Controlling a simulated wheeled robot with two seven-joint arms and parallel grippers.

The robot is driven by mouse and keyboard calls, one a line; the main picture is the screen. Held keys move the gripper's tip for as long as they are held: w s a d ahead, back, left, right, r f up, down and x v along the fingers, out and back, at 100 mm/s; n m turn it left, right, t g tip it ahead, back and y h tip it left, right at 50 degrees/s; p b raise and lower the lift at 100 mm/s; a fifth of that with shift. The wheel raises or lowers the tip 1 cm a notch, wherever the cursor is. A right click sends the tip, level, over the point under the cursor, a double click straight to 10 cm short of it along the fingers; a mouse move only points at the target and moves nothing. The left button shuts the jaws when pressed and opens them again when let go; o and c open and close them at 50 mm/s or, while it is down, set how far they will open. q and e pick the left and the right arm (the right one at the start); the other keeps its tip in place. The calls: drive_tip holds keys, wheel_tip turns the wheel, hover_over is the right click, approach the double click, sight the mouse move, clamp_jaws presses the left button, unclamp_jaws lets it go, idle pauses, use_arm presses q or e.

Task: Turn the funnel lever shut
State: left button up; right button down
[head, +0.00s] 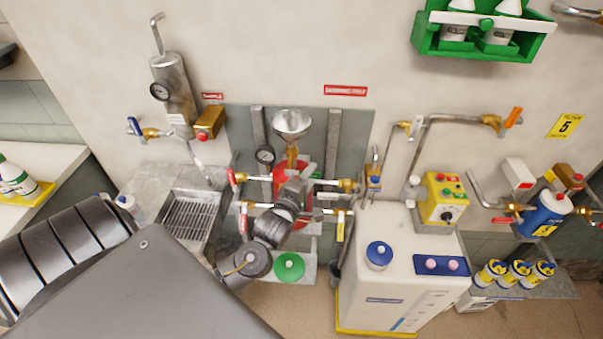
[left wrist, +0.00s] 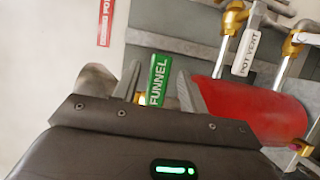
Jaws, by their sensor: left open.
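The green funnel lever (left wrist: 158,79), lettered FUNNEL, stands between the two fingers of my left gripper (left wrist: 159,88) in the left wrist view. The fingers are apart, one on each side of it; I cannot tell if either touches it. A bit of brass shows below the lever. In the head view my left gripper (head: 303,178) is in front of the red vessel, below the steel funnel (head: 291,124) and its brass stem (head: 292,157). There the gripper and wrist hide most of the lever. My right gripper is not in view.
Pipes with a red-handled valve (head: 231,177) on the left and a yellow-handled valve (head: 340,225) on the right flank the red vessel (left wrist: 265,115). A POT VENT lever (left wrist: 246,52) hangs close by. A white tank (head: 395,275) stands to the right, a drain grate (head: 187,220) to the left.

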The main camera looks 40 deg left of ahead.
use_arm(q)
drive_tip(key=s+d+b, duration=0.1)
drive_tip(key=s+b, duration=0.1)
drive_tip(key=s, duration=0.5)
drive_tip(key=shift+s+d, duration=0.15)
drive_tip(key=shift+s, duration=0.1)
